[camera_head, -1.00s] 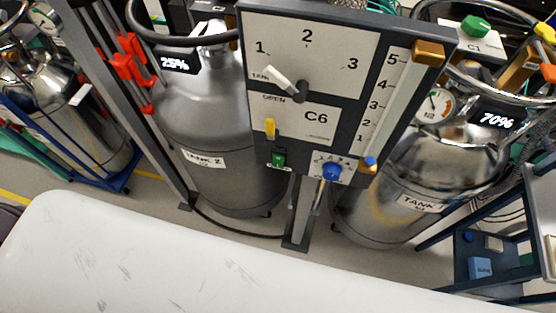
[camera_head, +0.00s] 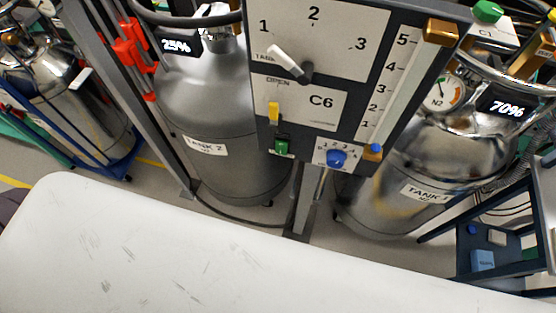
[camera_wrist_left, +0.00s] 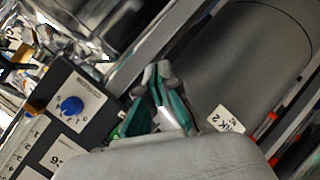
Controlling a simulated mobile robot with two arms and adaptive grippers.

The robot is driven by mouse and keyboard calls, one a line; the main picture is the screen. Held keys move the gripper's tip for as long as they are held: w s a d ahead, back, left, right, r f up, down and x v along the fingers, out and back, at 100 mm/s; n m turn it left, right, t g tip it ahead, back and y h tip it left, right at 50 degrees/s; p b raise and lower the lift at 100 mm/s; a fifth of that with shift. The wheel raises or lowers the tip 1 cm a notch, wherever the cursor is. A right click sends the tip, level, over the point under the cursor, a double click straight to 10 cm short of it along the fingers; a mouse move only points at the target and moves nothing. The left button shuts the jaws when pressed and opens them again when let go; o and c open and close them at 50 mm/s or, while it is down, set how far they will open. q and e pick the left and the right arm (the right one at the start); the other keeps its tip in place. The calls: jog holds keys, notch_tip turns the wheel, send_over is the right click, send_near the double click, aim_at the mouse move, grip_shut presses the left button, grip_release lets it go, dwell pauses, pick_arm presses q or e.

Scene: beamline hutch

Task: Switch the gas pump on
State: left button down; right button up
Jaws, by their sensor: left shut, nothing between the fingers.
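The grey control panel marked C6 (camera_head: 377,97) stands upright between two tanks in the head view. It carries a white-handled tank selector (camera_head: 290,63) pointing up-left, a yellow lever (camera_head: 273,113) under OPEN, a small green switch (camera_head: 282,146) at the lower left edge, and a blue numbered knob (camera_head: 336,158). I cannot read the switch's position. In the left wrist view my left gripper (camera_wrist_left: 158,72) is shut and empty. Its fingertips appear beside the panel's edge, near a green part (camera_wrist_left: 133,118) that looks like the switch; contact cannot be told. My right gripper is in neither view.
Tank 2 (camera_head: 210,110), reading 25%, stands left of the panel. Tank 1 (camera_head: 440,150), reading 70% with an N2 gauge, stands right. Red clamps (camera_head: 125,52) sit on a post at left. A blue shelf (camera_head: 485,240) stands at the lower right.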

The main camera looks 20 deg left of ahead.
aim_at(281, 153)
pick_arm(q)
jog(key=w+a+r+n+t+y, duration=0.1)
jog(key=r+n, duration=0.3)
jog(key=r, duration=0.4)
jog(key=w+a+r+n+t+y, duration=0.1)
jog(key=r+n, duration=0.3)
jog(key=r, duration=0.4)
jog(key=shift+a+r+t+y, duration=0.4)
jog(key=shift+a+t+y, duration=0.2)
jog(key=shift+t, duration=0.3)
jog(key=shift+w, duration=0.1)
jog(key=w+p, duration=0.1)
jog(key=w, duration=0.3)
jog(key=w+f+p, duration=0.1)
jog(key=w, duration=0.3)
jog(key=w+p, duration=0.1)
jog(key=w, duration=0.4)
jog(key=shift+f+p, duration=0.3)
jog(key=shift+w+f, duration=0.15)
jog(key=shift+w, duration=0.3)
jog(key=shift+w+b, duration=0.15)
jog(key=shift+b, duration=0.5)
